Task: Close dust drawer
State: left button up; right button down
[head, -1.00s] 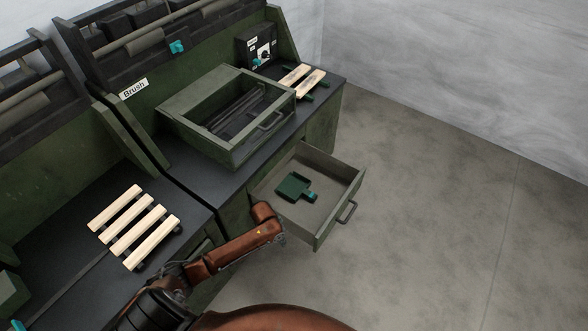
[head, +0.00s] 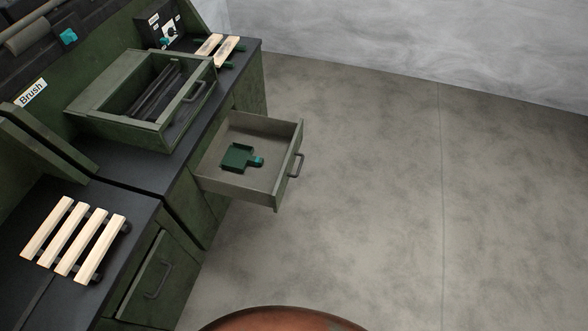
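The dust drawer (head: 236,186) is a grey-green drawer pulled out from the cabinet under the bench, at the middle of the head view. Its handle (head: 296,165) is on the front panel, facing right. A small green dustpan-like item with a teal end (head: 238,158) lies inside it. Neither of my grippers shows in the head view.
A green box-shaped unit with an open top (head: 120,126) stands on the dark bench above the drawer. Wooden slats (head: 74,240) lie on the bench at left, more (head: 217,48) at the back. A shut cabinet drawer (head: 146,285) is at lower left. The floor at right is clear.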

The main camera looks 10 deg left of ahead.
aim_at(277, 141)
jog(key=u, duration=0.15)
jog(key=i, duration=0.95)
jog(key=u, duration=0.85)
